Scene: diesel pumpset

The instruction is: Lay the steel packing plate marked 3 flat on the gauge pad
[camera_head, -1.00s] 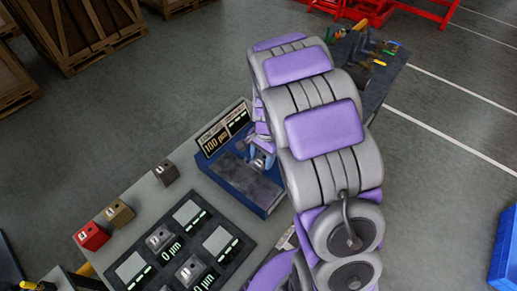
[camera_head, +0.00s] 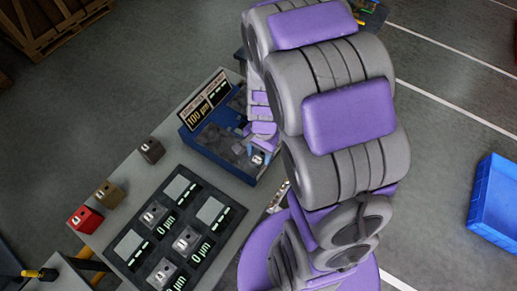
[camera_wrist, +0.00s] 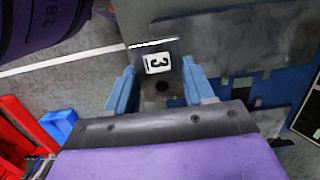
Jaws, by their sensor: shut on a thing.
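The steel packing plate marked 3 (camera_wrist: 165,48) is between the two blue fingers of my gripper (camera_wrist: 161,80) in the wrist view, its label facing the camera. In the head view my gripper (camera_head: 261,147) and the small grey plate (camera_head: 257,158) are at the right end of the blue gauge (camera_head: 188,139). The dark grey gauge pad (camera_head: 215,140) lies on top, beside the plate in this view. Dark grey panels on blue (camera_wrist: 225,38) show right of the plate in the wrist view. Whether the plate touches the pad cannot be told.
The gauge has a display reading 100 µm (camera_head: 200,115). A dark panel (camera_head: 212,248) with several light pads and small blocks lies in front. A blue bin (camera_head: 495,203) is on the floor at right.

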